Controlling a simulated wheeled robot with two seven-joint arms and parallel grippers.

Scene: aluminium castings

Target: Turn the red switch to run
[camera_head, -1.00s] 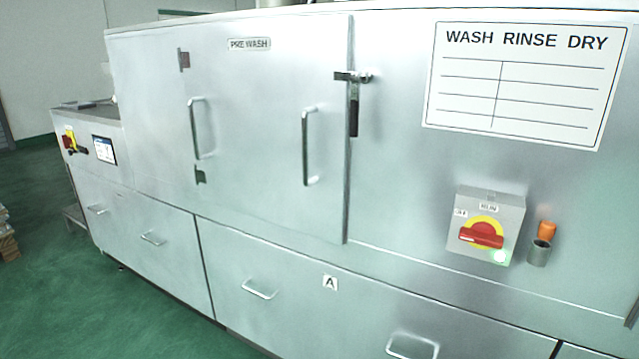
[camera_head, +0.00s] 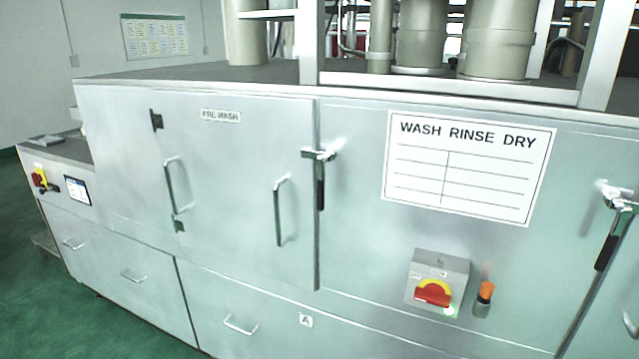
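The red switch (camera_head: 433,294) is a rotary handle on a yellow disc, on the front of a small grey box (camera_head: 455,273) fixed to the steel machine. Its handle lies roughly horizontal, slightly tilted. Small labels sit above and to the upper left of the disc; the left one seems to read OFF, the upper one is too small to read surely. Neither of my grippers shows in the head view.
An orange-topped grey holder (camera_head: 484,298) sits just right of the switch box. Door handles and a black-gripped latch (camera_head: 319,180) stick out from the machine front (camera_head: 360,255). Another red and yellow switch (camera_head: 40,179) is at the far left. Green floor (camera_head: 50,320) is clear at lower left.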

